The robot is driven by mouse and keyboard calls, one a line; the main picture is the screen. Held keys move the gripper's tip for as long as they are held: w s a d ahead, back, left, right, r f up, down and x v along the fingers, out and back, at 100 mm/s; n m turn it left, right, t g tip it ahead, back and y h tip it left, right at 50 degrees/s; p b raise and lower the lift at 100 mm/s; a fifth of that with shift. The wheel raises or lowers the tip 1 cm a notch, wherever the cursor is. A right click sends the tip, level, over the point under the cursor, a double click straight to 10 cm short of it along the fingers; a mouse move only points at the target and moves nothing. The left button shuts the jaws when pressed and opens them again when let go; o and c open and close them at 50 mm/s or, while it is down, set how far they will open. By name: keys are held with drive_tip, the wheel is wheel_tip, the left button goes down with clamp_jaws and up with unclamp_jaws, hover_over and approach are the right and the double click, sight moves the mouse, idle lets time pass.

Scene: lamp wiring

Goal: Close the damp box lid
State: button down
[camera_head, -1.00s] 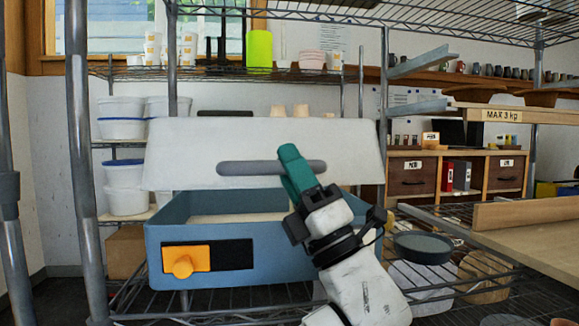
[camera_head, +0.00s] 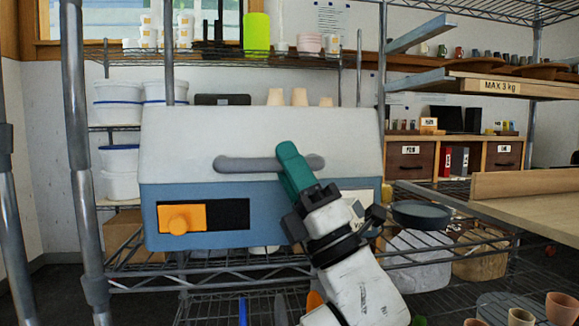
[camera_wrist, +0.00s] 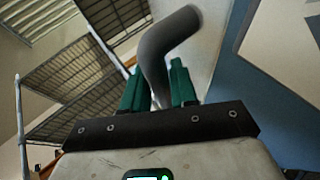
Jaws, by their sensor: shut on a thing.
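The damp box is a blue box (camera_head: 225,228) on a wire shelf, with a yellow-orange latch (camera_head: 181,218) on a black plate on its front. Its pale lid (camera_head: 255,135) now meets the top of the blue front, and no inside of the box shows. A grey bar handle (camera_head: 245,164) runs along the lid's lower part. My gripper (camera_head: 288,156), with green fingers, is shut on the right part of this handle. In the wrist view the grey handle (camera_wrist: 165,45) passes between the green fingers (camera_wrist: 158,88). Whether the lid is fully seated cannot be told.
A metal shelf post (camera_head: 78,150) stands left of the box. White tubs (camera_head: 118,115) stand behind at left. Small pots (camera_head: 558,308) stand low at the right.

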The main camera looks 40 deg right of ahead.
drive_tip(key=c, duration=1)
unclamp_jaws()
drive_tip(key=shift+w+d+f, duration=0.15)
drive_tip(key=shift+w+f, duration=0.05)
drive_tip(key=shift+f, duration=0.05)
